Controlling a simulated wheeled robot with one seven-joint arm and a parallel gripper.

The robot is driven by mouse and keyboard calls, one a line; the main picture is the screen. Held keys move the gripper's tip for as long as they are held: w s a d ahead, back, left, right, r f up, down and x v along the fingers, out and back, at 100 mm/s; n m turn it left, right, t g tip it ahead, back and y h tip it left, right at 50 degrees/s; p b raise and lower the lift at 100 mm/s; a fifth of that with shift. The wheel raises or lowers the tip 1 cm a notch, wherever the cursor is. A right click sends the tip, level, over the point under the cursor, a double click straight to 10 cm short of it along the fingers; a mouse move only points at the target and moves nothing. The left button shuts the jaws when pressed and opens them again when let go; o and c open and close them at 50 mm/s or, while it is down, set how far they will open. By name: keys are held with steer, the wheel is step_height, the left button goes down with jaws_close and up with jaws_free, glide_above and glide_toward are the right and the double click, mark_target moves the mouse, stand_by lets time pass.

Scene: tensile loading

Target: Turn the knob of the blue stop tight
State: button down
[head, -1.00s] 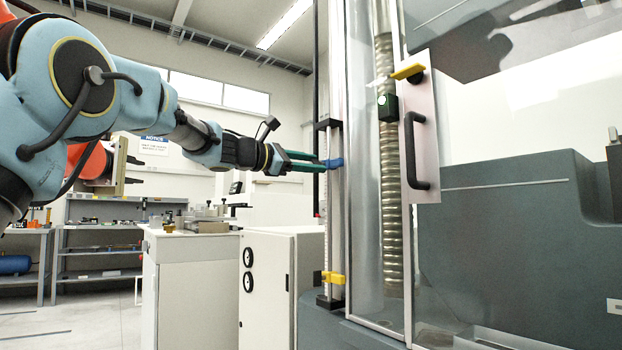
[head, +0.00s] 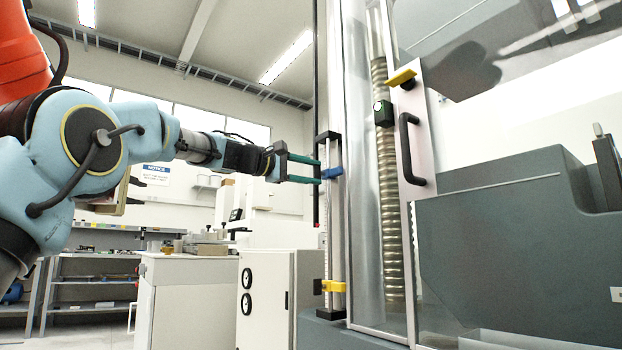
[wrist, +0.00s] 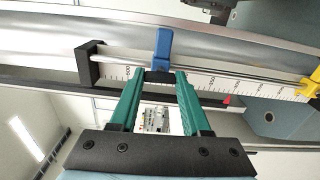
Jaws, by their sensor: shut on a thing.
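The blue stop (head: 332,172) sits on the upright rod beside the scale, a little below the black top bracket. It also shows in the wrist view (wrist: 162,48), where the bracket is at its left. Its small dark knob (wrist: 160,76) lies between my fingertips and is partly hidden by them. My gripper (head: 318,171) reaches in from the left with two green fingers. In the wrist view my gripper (wrist: 159,77) is shut on the knob, one fingertip on each side.
A yellow stop (head: 333,286) sits low on the same rod. A red pointer (wrist: 227,100) shows by the scale. The clear door (head: 360,200) with a black handle (head: 408,150) stands to the right. A white cabinet (head: 268,290) stands below my arm.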

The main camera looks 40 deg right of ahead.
steer(key=shift+m, duration=0.3)
stand_by(0.4)
steer(key=shift+c, duration=1.8)
jaws_free()
steer(key=a+b, duration=0.2)
steer(key=a, duration=0.8)
steer(key=shift+w+a, duration=0.3)
steer(key=shift+a, duration=0.1)
